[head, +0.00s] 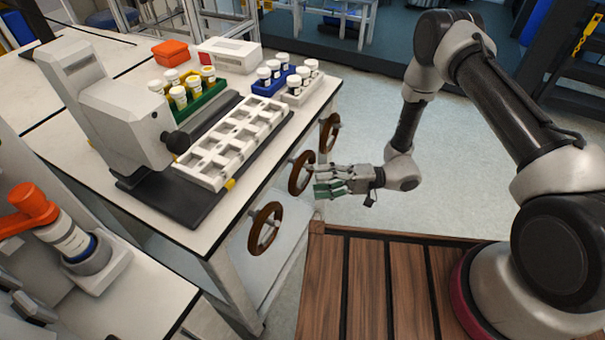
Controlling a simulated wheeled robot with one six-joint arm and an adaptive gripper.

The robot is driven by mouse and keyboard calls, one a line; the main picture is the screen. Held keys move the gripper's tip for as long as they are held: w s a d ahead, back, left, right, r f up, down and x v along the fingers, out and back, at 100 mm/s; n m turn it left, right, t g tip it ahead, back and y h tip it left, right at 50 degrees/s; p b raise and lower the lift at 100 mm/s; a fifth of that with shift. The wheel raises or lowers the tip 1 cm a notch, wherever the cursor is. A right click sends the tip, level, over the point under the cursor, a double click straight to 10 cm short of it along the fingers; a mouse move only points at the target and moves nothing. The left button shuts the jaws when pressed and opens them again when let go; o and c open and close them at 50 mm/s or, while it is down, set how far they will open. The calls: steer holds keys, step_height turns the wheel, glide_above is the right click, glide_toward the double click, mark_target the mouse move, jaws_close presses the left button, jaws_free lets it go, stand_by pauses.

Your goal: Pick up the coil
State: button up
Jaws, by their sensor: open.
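Several brown ring-shaped coils hang on pegs along the right side of the white table. The near coil (257,240) is lowest in the picture, the middle coil (293,180) hangs behind it, and the far coil (324,138) is at the back. Which one the task means cannot be told. My gripper (322,181) is open and empty, its fingers pointing left. The fingertips are just right of the middle coil, close to its rim. Whether they touch it cannot be told.
A wood-slatted deck (365,285) lies below my arm. Open floor (440,180) is at right.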

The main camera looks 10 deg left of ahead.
mark_target(305, 182)
steer(key=x, duration=0.5)
steer(key=shift+a, duration=0.3)
steer(key=c, duration=1.3)
steer(key=shift+r, duration=0.3)
steer(key=s+d, duration=0.2)
steer(key=d, duration=0.3)
steer(key=s+d, duration=0.2)
steer(key=d, duration=0.4)
steer(key=s+d, duration=0.2)
steer(key=d, duration=0.4)
steer(key=shift+r, duration=0.4)
